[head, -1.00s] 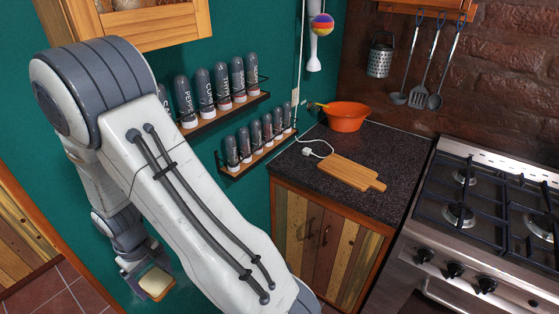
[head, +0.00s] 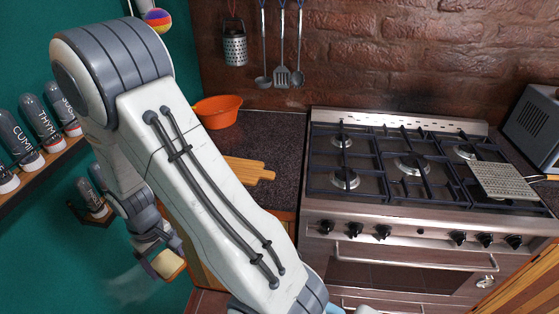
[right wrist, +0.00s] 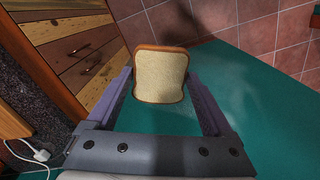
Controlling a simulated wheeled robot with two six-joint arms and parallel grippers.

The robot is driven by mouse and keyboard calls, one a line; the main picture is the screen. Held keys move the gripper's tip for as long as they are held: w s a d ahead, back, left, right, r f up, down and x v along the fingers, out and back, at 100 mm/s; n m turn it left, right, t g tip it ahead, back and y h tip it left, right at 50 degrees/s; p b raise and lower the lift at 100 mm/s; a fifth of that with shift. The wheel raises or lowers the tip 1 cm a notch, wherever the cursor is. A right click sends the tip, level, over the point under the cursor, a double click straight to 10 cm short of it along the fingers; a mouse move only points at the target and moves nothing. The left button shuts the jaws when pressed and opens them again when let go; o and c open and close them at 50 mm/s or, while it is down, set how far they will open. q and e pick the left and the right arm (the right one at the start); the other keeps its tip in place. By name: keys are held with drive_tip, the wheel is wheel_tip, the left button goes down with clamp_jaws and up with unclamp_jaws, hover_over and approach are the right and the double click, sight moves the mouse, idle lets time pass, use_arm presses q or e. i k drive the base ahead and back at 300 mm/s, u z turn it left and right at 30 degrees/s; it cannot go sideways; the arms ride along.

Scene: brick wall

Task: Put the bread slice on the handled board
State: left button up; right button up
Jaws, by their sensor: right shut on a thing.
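The bread slice (head: 170,265), pale with a brown crust, is in my right gripper (head: 158,256), low at the left in the head view. In the right wrist view the slice (right wrist: 159,75) stands between the two fingers of the right gripper (right wrist: 162,88), which is shut on it. The wooden handled board (head: 250,171) lies on the dark counter; my arm hides its left part. The gripper with the bread is left of the board and lower in the picture, apart from it. My left gripper is not in view.
An orange bowl (head: 218,111) stands on the counter (head: 262,132) behind the board. The gas stove (head: 400,170), with a flat grater-like pan (head: 505,181), is to the right. Spice racks hang on the green wall at left. A white plug (right wrist: 40,155) shows in the right wrist view.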

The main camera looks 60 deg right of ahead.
sight(240, 171)
drive_tip(key=z, duration=1.05)
drive_tip(key=i, duration=1)
